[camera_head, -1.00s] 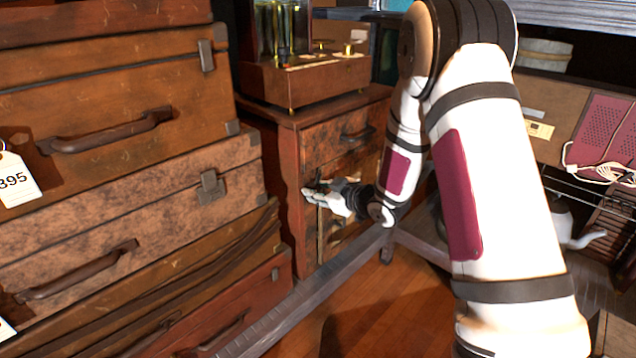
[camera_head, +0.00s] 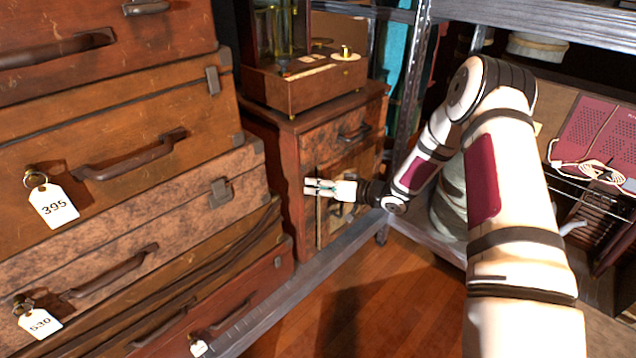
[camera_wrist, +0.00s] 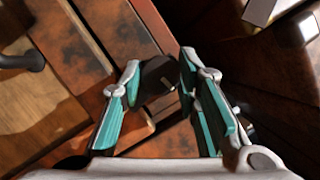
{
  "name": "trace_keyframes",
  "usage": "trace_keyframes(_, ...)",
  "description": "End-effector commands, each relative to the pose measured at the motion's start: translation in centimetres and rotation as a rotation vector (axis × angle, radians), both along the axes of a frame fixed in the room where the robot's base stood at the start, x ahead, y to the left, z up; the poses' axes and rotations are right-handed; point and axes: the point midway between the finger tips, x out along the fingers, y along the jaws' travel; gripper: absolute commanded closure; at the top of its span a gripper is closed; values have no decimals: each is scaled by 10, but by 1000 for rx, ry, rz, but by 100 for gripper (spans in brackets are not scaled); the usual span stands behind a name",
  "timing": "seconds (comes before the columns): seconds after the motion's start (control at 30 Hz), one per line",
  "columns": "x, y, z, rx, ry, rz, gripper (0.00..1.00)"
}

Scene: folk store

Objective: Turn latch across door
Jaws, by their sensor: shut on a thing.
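A small wooden cabinet (camera_head: 294,170) stands beside a stack of suitcases, with a drawer (camera_head: 335,138) above a lower door (camera_head: 360,180). My gripper (camera_head: 310,187) is at the front of the cabinet, near the door's upper left edge, reaching in from the right. In the wrist view, the teal-padded fingers of my gripper (camera_wrist: 158,76) are on either side of a small dark piece, the latch (camera_wrist: 157,77), and shut on it. The latch is hidden by my gripper in the head view. How far it is turned is unclear.
Stacked suitcases (camera_head: 110,200) with price tags crowd the left side. A metal shelf rail (camera_head: 300,285) runs low in front of the cabinet. A wooden-based apparatus (camera_head: 305,85) stands on top of the cabinet. Wooden floor (camera_head: 365,300) lies open below.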

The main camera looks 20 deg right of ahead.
Motion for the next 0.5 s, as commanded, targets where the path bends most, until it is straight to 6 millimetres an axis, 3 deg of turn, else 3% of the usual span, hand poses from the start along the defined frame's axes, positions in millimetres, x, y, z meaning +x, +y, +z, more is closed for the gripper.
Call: trace_keyframes(0.5, -1, 1, -3, 180, 109, 3, 98)
